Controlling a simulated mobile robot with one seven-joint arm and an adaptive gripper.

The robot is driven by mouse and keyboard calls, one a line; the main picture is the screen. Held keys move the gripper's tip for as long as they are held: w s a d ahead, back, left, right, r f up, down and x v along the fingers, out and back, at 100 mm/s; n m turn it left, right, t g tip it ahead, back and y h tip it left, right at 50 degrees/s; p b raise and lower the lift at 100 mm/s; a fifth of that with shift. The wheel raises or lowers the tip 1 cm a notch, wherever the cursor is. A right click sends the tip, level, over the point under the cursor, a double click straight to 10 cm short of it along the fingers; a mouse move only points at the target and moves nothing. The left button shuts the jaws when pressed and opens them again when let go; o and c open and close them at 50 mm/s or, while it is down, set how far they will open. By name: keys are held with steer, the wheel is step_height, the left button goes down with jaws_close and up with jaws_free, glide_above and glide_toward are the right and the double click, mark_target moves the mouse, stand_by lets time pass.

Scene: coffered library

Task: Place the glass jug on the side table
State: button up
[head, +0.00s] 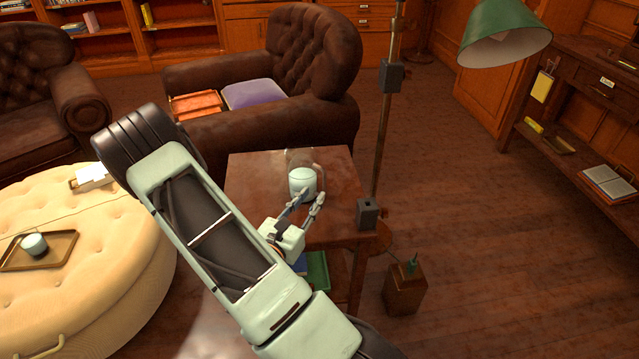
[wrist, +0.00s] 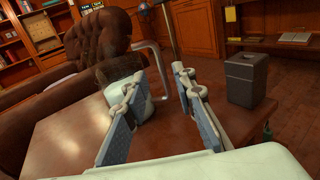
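The glass jug (head: 302,183) is clear, with pale contents low inside. It appears to stand upright on the brown wooden side table (head: 250,185), towards its far side. In the wrist view the jug (wrist: 118,82) is left of centre, with its clear handle (wrist: 157,62) to the right. My gripper (head: 310,198) is close to the jug on its near right side. In the wrist view my gripper's fingers (wrist: 160,78) are spread apart, with the handle seen between them. The left finger covers part of the jug's body. I cannot tell whether either finger touches it.
A lamp pole (head: 383,130) with a green shade (head: 505,32) rises at the table's right. A dark block (head: 368,215) is at the table's right corner. A leather armchair (head: 315,60) stands behind, and a cream ottoman (head: 100,250) to the left. The tabletop's left part is bare.

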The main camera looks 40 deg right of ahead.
steer(key=shift+v, duration=1.65)
